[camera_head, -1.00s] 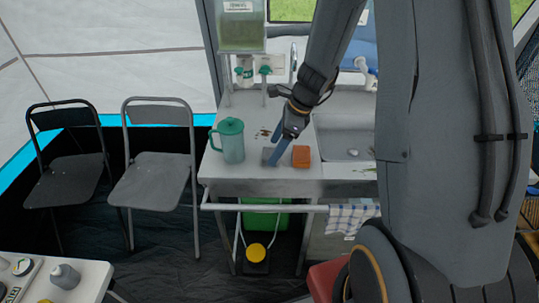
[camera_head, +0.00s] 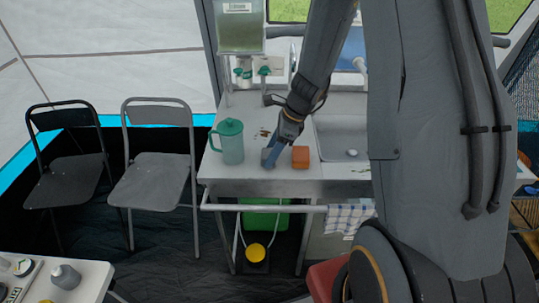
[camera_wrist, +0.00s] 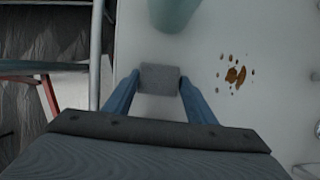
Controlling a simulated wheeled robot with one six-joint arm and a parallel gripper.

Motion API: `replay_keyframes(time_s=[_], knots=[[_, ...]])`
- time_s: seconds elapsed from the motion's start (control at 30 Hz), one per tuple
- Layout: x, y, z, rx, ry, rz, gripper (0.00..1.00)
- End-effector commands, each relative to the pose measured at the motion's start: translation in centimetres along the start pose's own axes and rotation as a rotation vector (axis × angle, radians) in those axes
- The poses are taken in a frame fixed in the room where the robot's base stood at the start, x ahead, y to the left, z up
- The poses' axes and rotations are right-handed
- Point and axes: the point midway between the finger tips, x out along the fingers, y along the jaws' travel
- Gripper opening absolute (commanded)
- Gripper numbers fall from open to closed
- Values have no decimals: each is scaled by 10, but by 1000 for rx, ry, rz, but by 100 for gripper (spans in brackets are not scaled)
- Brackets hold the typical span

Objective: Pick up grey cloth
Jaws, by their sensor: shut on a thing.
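The grey cloth (camera_wrist: 159,78) is a small grey block-like piece between the two blue fingertips of my gripper (camera_wrist: 158,84) in the wrist view. The fingers touch it on both sides. In the head view my gripper (camera_head: 268,158) points down at the counter, between a green jug and an orange block. The cloth (camera_head: 265,153) shows only partly there, behind the fingers. I cannot tell whether it is clear of the counter surface.
A green lidded jug (camera_head: 230,143) stands left of my gripper, and an orange block (camera_head: 300,157) lies close on its right. Brown stains (camera_wrist: 235,76) mark the counter. A sink (camera_head: 343,147) is further right. Folding chairs (camera_head: 155,180) stand left of the counter.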

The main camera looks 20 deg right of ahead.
Motion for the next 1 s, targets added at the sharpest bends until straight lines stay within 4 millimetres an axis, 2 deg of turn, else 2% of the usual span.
replay_keyframes(time_s=[0.27,0.7,1.0], knots=[[-15,-1,7,-3,-1,-3,30],[-81,-1,34,-2,-1,-3,30],[-93,0,38,0,0,0,30]])
